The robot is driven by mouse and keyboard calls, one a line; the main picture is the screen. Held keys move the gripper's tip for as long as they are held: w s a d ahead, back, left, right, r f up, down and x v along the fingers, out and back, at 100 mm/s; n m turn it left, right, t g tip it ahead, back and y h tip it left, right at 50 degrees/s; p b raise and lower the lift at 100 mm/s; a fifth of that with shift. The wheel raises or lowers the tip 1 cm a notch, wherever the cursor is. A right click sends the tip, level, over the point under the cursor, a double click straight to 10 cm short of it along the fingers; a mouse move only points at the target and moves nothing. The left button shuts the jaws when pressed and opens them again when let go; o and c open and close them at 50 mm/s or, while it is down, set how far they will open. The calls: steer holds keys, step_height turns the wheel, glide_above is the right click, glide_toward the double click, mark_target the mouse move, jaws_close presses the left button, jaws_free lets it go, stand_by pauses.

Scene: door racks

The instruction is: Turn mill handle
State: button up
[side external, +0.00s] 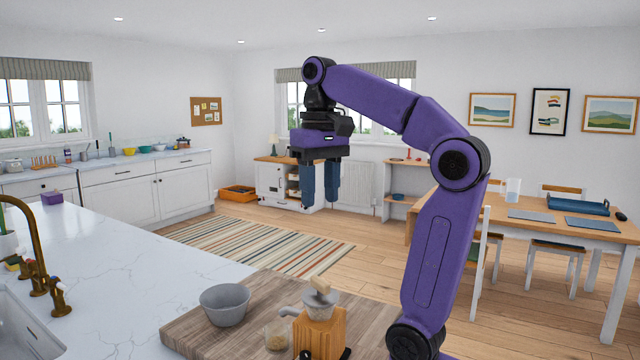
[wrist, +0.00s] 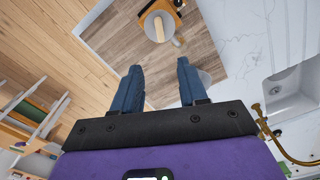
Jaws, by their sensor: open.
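The mill (side external: 319,328) has a wooden body, a pale bowl-shaped top and a grey side spout. It stands on the wooden board at the front of the counter. A light wooden knob or handle (side external: 320,285) sits on its top. In the wrist view the mill's round top (wrist: 158,18) is near the upper edge, with a pale wooden piece (wrist: 175,40) reaching from it. My gripper (side external: 320,198) is open and empty, pointing down, well above the mill and apart from it. Its two blue fingers (wrist: 160,68) show in the wrist view.
A grey bowl (side external: 225,304) and a small glass of grain (side external: 277,337) stand beside the mill on the board (side external: 190,325). The white counter (side external: 130,270) is mostly clear. A brass tap (side external: 35,250) and sink (side external: 20,325) are at left.

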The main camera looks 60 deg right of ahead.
steer(key=shift+r, duration=0.4)
steer(key=o, duration=0.7)
steer(key=shift+c, duration=0.2)
steer(key=shift+o, duration=0.3)
steer(key=shift+n, duration=0.4)
steer(key=n, duration=1.7)
glide_toward(320, 279)
step_height(320, 279, down, 9)
steer(key=shift+c, duration=0.3)
